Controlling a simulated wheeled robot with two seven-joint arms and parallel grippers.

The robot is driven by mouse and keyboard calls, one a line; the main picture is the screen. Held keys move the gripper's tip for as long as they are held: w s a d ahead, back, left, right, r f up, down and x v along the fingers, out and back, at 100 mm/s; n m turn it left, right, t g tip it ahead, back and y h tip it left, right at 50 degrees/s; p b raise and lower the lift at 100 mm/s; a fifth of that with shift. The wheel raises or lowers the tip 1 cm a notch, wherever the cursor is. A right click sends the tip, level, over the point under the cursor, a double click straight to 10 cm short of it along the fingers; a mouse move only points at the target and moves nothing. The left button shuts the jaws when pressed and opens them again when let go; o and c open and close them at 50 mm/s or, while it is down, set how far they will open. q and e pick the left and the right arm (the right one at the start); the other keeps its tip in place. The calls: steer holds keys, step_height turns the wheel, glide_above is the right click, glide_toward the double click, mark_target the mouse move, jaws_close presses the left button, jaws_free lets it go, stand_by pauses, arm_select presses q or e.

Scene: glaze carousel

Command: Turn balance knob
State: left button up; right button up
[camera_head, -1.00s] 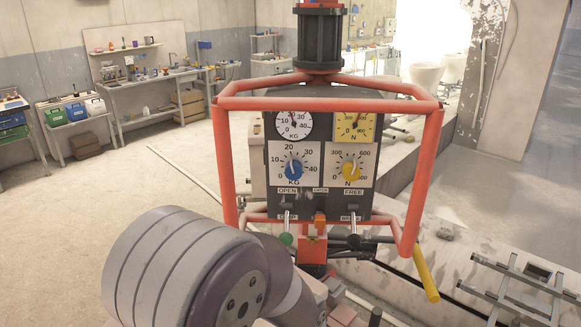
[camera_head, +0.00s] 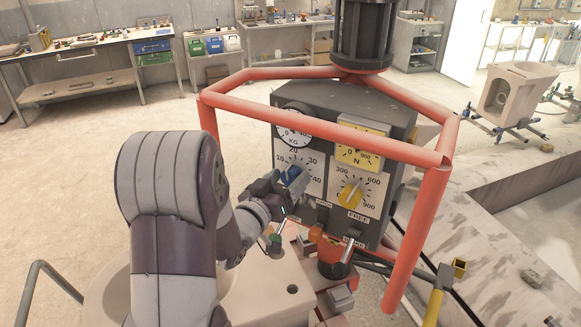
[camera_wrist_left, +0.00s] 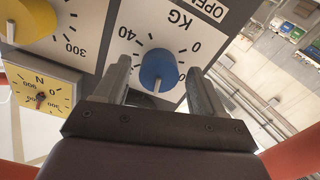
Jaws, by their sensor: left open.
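The control panel box (camera_head: 345,113) stands inside an orange-red tube frame. The blue KG knob (camera_head: 292,174) is on the left dial of the panel, partly hidden by my left gripper (camera_head: 285,187) in the head view. In the left wrist view the blue knob (camera_wrist_left: 158,68) lies between the two fingers of my left gripper (camera_wrist_left: 160,85), which are open with a gap on each side. Its pale pointer line points toward the gripper's palm. The yellow N knob (camera_head: 350,194) is to the right, and also shows in the left wrist view (camera_wrist_left: 30,18). My right gripper is not in view.
The orange-red tube frame (camera_head: 432,225) surrounds the panel. Levers (camera_head: 350,248) project below the dials, and a yellow handle (camera_head: 434,308) hangs at the lower right. Workbenches (camera_head: 90,45) line the back; the floor left of the frame is clear.

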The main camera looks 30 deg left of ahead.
arm_select(q)
steer(key=shift+w+a+r, duration=0.15)
steer(key=shift+w+a, duration=0.1)
steer(key=shift+w, duration=0.2)
steer(key=shift+w+d, duration=0.5)
steer(key=shift+w, duration=0.05)
steer(key=shift+s+a, duration=0.1)
steer(key=shift+a, duration=0.15)
steer(key=c, duration=1.1)
steer(key=shift+o, duration=0.2)
steer(key=shift+f+m+b, duration=0.3)
steer(key=shift+m+b, duration=0.3)
steer(key=shift+b, duration=0.1)
steer(key=m+b, duration=0.1)
steer(key=b, duration=0.1)
steer(key=shift+d+m+b, duration=0.1)
steer(key=shift+m+b, duration=0.25)
steer(key=shift+m, duration=0.05)
steer(key=shift+m+b, duration=0.9)
steer(key=shift+b, duration=0.2)
steer(key=shift+r+m+b, duration=0.25)
steer(key=shift+m+b, duration=0.35)
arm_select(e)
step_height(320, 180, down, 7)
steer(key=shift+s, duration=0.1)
